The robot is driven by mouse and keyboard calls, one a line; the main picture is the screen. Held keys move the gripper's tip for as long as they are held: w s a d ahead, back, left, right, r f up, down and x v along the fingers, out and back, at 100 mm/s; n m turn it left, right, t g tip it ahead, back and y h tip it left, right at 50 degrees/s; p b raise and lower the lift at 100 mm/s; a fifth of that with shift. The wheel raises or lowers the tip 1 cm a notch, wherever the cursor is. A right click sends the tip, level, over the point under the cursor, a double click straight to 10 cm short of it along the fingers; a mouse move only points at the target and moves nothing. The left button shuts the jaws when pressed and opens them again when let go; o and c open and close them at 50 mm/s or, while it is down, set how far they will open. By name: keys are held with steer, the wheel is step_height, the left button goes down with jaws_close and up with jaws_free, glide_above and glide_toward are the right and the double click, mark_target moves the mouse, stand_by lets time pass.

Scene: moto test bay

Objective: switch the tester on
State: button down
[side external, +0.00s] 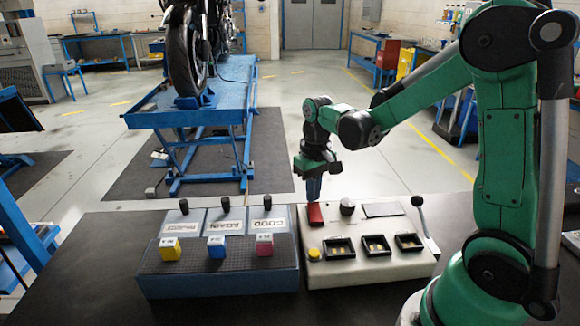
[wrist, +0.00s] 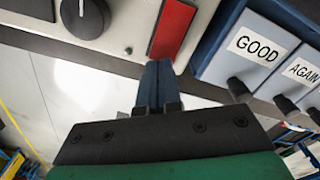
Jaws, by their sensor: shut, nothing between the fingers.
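The tester (side external: 372,272) is a pale box on the dark bench, right of the sorting bins. A red switch (side external: 316,213) sits at its back left corner and also shows in the wrist view (wrist: 174,28). Its tilt is hard to read. A black knob (side external: 347,207) is right of it, and a yellow button (side external: 314,254) is at the front left. My gripper (side external: 313,196) is shut and empty, pointing down just behind the red switch. In the wrist view its blue fingertips (wrist: 156,72) meet the switch's near end; I cannot tell whether they touch.
A blue-grey bin unit (side external: 218,282) with labels including GOOD and AGAIN stands left, touching or nearly touching the tester. Yellow, blue and pink blocks sit on its front. Three dark sockets (side external: 376,246) line the tester's front. A ball-topped lever (side external: 424,222) rises at its right side.

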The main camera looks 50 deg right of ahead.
steer(key=shift+f, duration=0.35)
stand_by(0.3)
step_height(320, 180, up, 7)
stand_by(0.6)
steer(key=s+a+r+n+t, duration=0.1)
steer(key=s+a+n+t, duration=0.2)
steer(key=a+t, duration=0.4)
steer(key=shift+s+a+r, duration=0.15)
steer(key=shift+s+a, duration=0.6)
steer(key=shift+a, duration=0.35)
